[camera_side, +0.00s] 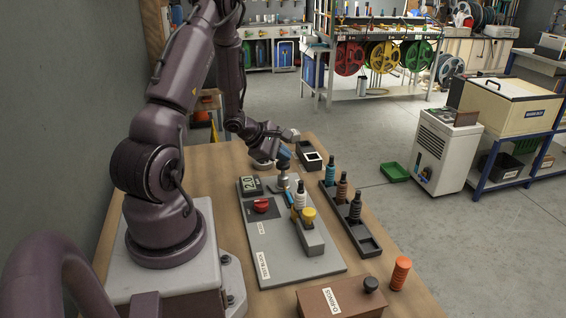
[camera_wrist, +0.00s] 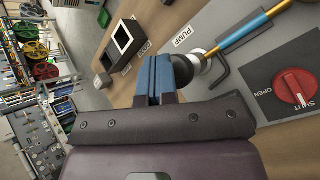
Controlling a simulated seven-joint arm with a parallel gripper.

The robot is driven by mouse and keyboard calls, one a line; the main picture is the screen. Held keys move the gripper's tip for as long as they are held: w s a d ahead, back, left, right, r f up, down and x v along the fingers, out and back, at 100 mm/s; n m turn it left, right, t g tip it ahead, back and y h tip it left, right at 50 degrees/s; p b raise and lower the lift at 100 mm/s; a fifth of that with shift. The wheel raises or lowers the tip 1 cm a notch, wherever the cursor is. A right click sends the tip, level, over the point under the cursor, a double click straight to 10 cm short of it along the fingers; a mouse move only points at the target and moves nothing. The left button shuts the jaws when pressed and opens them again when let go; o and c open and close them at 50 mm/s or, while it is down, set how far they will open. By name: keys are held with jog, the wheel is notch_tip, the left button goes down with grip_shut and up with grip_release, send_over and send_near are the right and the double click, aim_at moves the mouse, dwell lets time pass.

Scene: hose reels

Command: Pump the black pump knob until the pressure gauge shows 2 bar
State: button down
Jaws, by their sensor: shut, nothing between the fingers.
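The black pump knob (camera_wrist: 183,69) shows in the wrist view on a pale collar, by the PUMP label. My gripper (camera_wrist: 155,76) has its blue fingers together and empty, right next to the knob in that view; I cannot tell whether they touch it. In the side view my gripper (camera_side: 284,156) is just above the metal pump (camera_side: 283,181) at the far end of the grey panel (camera_side: 275,262); the fingers hide most of the knob. The pressure gauge (camera_side: 250,184) is a small dark-framed display that appears to read 2.0.
A red valve knob (camera_side: 261,205) sits on the panel, with a yellow-capped part (camera_side: 308,215) to its right. A dark rack (camera_side: 352,222) of bottles stands right of the panel. A small black box (camera_side: 311,158) stands beyond. An orange cylinder (camera_side: 400,272) stands near the front edge.

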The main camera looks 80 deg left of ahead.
aim_at(283, 164)
jog(key=shift+r, duration=0.65)
jog(key=shift+r, duration=2.55)
